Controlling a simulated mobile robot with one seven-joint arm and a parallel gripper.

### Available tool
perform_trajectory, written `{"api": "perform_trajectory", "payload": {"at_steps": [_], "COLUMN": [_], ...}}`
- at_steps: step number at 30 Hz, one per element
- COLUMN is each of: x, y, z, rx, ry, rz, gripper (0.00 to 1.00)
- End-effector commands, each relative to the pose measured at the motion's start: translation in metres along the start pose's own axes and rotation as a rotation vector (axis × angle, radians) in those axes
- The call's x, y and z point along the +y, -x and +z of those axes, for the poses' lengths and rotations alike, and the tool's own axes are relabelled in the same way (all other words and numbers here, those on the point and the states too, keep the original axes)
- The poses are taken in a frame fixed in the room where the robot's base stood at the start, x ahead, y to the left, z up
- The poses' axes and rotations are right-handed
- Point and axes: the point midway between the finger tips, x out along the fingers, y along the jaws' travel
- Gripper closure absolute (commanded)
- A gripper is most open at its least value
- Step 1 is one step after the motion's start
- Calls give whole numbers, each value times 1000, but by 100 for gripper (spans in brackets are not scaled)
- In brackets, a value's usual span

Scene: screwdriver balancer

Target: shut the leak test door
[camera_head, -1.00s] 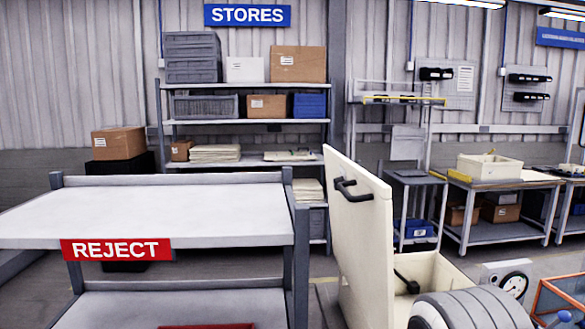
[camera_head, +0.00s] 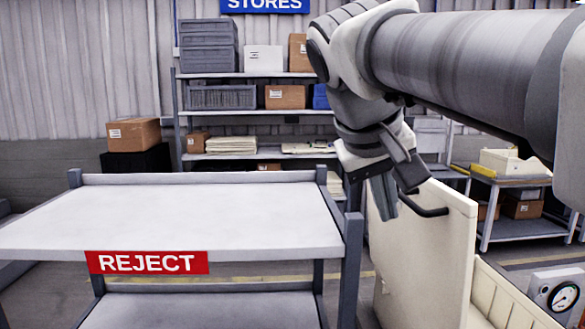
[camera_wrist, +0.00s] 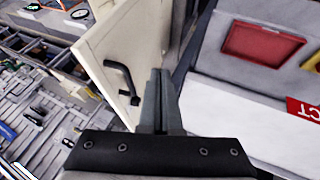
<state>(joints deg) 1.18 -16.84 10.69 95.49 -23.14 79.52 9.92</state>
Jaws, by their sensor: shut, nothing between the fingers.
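The leak test door (camera_head: 440,240) is a cream panel standing open and upright beside its cream box (camera_head: 505,300). It carries a black bar handle (camera_head: 428,210) on its face. The door also shows in the wrist view (camera_wrist: 118,45), with the handle (camera_wrist: 123,82) just left of the fingers. My gripper (camera_head: 384,212) is shut and empty, pointing down by the door's top left edge, close to the handle. In the wrist view my gripper (camera_wrist: 160,75) lies beside the door face. I cannot tell whether it touches the door.
A dial gauge (camera_head: 562,297) sits right of the box. Shelves with boxes (camera_head: 285,97) stand behind. A narrow gap separates table and door.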

Motion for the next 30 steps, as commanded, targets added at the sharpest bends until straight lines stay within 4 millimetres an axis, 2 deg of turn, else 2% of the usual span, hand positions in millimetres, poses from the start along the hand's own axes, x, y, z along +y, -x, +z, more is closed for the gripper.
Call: {"api": "perform_trajectory", "payload": {"at_steps": [1,6,10,15,20,30], "x": [6,22,29,33,35,45], "y": [10,33,44,46,28,-43], "z": [-16,-50,-64,-70,-69,-68], "rx": [1,-1,-2,-4,-5,-7], "ry": [-8,-48,-74,-90,-90,-90], "rz": [22,90,120,134,135,135], "gripper": [100,100,100,100,100,100]}}
